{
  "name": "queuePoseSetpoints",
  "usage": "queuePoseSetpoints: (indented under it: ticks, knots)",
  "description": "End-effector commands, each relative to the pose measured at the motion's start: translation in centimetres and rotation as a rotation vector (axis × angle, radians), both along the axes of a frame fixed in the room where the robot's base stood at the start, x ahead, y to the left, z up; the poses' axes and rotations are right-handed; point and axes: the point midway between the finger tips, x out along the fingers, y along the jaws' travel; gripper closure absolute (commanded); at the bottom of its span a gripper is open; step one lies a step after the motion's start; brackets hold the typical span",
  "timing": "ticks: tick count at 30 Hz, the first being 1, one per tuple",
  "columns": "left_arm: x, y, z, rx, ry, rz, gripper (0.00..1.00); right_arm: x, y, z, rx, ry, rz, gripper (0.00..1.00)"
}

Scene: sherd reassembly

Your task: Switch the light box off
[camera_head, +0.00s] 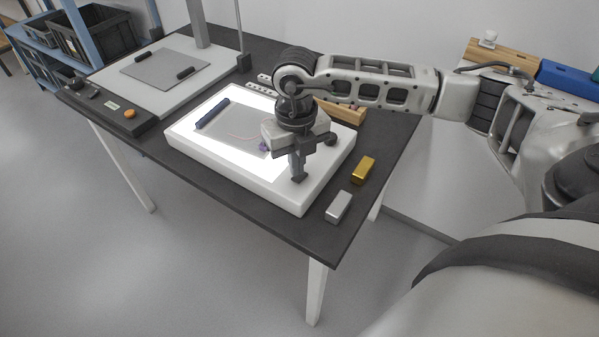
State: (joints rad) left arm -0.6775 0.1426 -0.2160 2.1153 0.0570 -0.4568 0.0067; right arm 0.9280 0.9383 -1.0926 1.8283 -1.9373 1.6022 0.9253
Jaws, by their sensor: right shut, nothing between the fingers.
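The light box (250,187) is a white slab on the dark table, and its top panel (190,137) glows bright white. My right gripper (299,179) points down at the right part of the light box, near its right rim. Its fingers are shut with nothing between them. I cannot tell whether the fingertips touch the box. I make out no switch; the gripper covers part of the box's right side. My left gripper is not in view.
A grey sheet with a dark bar (212,113) lies on the light box. A gold block (363,169) and a silver block (339,206) stand on the table to its right. A white board stand (140,95) and a dark control strip with an orange knob (129,114) are at left.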

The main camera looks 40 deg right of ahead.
Motion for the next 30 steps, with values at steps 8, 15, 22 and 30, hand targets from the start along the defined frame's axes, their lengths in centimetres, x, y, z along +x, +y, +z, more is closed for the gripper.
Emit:
queuePoseSetpoints:
  ticks: [8,15,22,30]
  knots:
    - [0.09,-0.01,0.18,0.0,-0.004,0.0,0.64,0.0,-0.01,0.0,0.0,0.0,0.0,1.0]
    - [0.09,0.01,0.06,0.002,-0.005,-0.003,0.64,0.0,0.0,-0.17,0.0,0.0,0.0,1.0]
    - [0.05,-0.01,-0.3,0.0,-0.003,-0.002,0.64,0.0,0.0,-0.53,0.0,0.0,0.0,1.0]
    - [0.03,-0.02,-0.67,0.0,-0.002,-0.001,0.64,0.01,0.01,-0.94,0.0,0.0,0.0,1.0]
